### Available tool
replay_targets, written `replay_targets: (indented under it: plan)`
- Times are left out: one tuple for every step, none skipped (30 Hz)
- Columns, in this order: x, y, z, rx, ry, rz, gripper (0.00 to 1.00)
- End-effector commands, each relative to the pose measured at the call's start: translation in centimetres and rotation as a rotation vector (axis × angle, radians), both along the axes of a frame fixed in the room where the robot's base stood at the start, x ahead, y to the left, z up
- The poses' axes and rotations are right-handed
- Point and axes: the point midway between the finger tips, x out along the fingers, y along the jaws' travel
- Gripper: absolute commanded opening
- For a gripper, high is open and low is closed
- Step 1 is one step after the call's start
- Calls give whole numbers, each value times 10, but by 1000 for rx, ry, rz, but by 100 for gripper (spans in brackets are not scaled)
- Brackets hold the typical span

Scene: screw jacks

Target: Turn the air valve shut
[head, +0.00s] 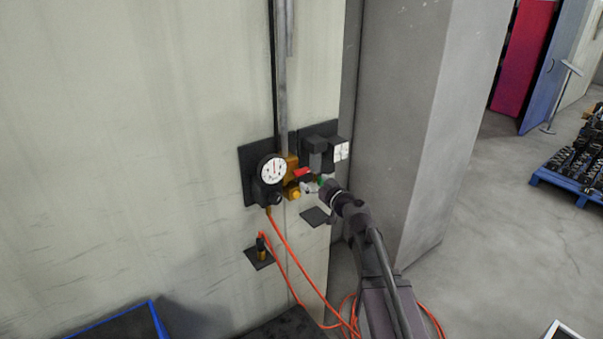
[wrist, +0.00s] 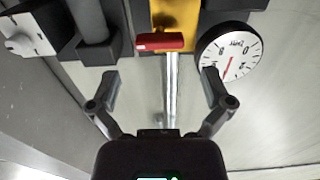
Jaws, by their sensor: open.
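The air valve has a brass-yellow body (head: 291,168) on the wall, at the foot of a vertical grey pipe, and a small red handle (head: 303,171). In the wrist view, the red handle (wrist: 165,42) lies crosswise to the pipe, in front of the yellow body (wrist: 175,14). My gripper (head: 310,186) is close to the valve, at its right in the head view. In the wrist view, my gripper (wrist: 160,76) is open and empty, its fingers spread either side of the pipe. The handle is beyond the fingertips, roughly centred between them, with no visible contact.
A round gauge (head: 272,169) is close beside the valve; it also shows in the wrist view (wrist: 230,52), near one finger. A dark block fitting (head: 318,150) is on the other side. Orange hoses (head: 290,262) hang below. A concrete pillar (head: 415,120) stands right of my arm.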

Motion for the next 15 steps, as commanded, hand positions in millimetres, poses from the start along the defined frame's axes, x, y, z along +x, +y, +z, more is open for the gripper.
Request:
replay_targets:
  plan:
    - [10,6,0,0,0,2,100]
    - [14,8,0,0,0,2,100]
    - [19,11,0,0,0,1,100]
    - [23,13,0,0,0,1,100]
    - [26,16,0,0,0,1,100]
    - [31,19,0,0,0,1,100]
    - [34,22,0,0,0,1,100]
    - [37,24,0,0,0,2,100]
    - [40,26,0,0,0,2,100]
    - [43,28,0,0,0,1,100]
    - [45,29,0,0,0,1,100]
    - [47,31,0,0,0,1,100]
    - [49,32,0,0,0,0,100]
    - [50,33,0,0,0,0,100]
    - [52,34,0,0,0,0,100]
